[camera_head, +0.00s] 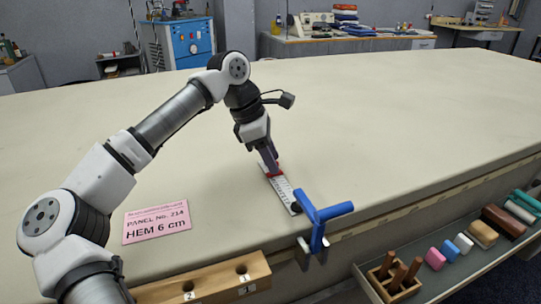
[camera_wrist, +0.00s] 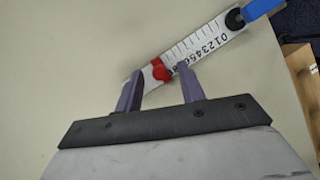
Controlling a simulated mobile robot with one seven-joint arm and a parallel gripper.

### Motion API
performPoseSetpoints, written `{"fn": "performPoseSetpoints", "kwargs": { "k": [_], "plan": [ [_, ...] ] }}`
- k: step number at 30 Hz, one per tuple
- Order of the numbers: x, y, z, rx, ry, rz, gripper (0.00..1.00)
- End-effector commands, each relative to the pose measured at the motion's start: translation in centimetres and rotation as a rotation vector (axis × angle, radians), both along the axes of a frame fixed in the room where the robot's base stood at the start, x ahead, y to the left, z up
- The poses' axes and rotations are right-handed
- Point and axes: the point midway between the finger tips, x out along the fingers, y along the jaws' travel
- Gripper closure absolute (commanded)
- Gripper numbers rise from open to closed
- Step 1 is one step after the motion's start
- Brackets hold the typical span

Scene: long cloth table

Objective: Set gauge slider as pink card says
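The pink card (camera_head: 156,222) lies flat on the table and reads "PANEL No. 21A, HEM 6 cm". The gauge (camera_head: 283,193) is a white ruler with black marks, its near end at a blue clamp (camera_head: 321,216). In the wrist view the gauge (camera_wrist: 205,45) has its 0 near the clamp end. The red slider (camera_wrist: 160,71) sits toward the far end, beyond the readable digits; its exact reading is hidden by a finger. My gripper (camera_wrist: 159,78) is open, with one purple finger on each side of the slider and gaps visible. In the head view my gripper (camera_head: 270,160) is low over the slider (camera_head: 271,171).
A wooden block (camera_head: 205,281) with numbered holes stands at the table's front edge. A grey shelf (camera_head: 440,280) below the edge holds several coloured blocks and rolls. The table (camera_head: 400,110) behind and right of the gauge is clear.

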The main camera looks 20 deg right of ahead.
Motion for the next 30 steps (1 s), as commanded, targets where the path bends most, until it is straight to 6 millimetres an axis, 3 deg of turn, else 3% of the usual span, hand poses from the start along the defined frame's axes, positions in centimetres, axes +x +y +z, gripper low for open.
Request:
{"fn": "performPoseSetpoints", "kwargs": {
  "k": [6,15,24,30],
  "plan": [
    [0.0,0.0,0.0,0.0,0.0,0.0,0.61],
    [0.0,0.0,0.0,0.0,0.0,0.0,0.99],
    [-0.2,0.0,-0.1,0.001,-0.001,-0.001,1.0],
    [-2.4,-0.1,-0.2,0.0,-0.002,-0.004,1.0]
  ]
}}
